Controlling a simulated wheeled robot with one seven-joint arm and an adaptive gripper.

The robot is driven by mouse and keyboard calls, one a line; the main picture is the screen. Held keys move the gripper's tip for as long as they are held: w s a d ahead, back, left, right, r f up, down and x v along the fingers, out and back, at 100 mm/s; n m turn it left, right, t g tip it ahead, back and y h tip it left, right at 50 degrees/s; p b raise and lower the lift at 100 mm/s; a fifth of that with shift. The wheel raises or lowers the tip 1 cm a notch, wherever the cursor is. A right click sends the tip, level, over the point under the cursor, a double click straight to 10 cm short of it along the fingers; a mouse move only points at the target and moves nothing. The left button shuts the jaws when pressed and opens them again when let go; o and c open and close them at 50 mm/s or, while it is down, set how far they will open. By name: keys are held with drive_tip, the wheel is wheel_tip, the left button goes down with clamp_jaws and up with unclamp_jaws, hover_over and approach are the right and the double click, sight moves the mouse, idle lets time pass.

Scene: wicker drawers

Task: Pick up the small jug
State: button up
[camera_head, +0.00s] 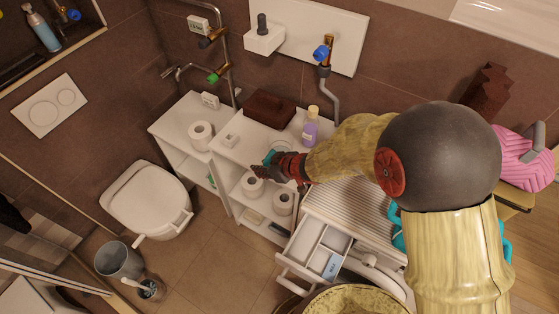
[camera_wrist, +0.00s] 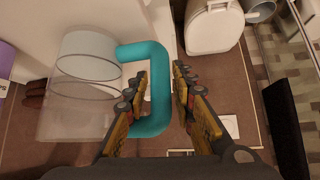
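The small jug (camera_wrist: 85,105) has a clear body with a pale round part inside and a thick teal handle (camera_wrist: 160,75). It fills the left of the wrist view. In the head view, the teal handle (camera_head: 269,157) shows beside my gripper (camera_head: 264,171), and my arm hides part of the jug. In the wrist view, my gripper (camera_wrist: 160,85) is open, with one finger on each side of the handle's long bar. The gaps are small, and I cannot tell whether either finger touches the handle.
The jug is at the white shelf unit (camera_head: 225,150), near a purple bottle (camera_head: 310,130) and brown box (camera_head: 269,109). Toilet rolls (camera_head: 200,135) stand nearby. An open drawer (camera_head: 318,245) juts out below my arm. The toilet (camera_head: 148,200) is to the left.

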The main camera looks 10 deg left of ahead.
drive_tip(key=shift+x, duration=1)
drive_tip(key=c, duration=0.3)
clamp_jaws()
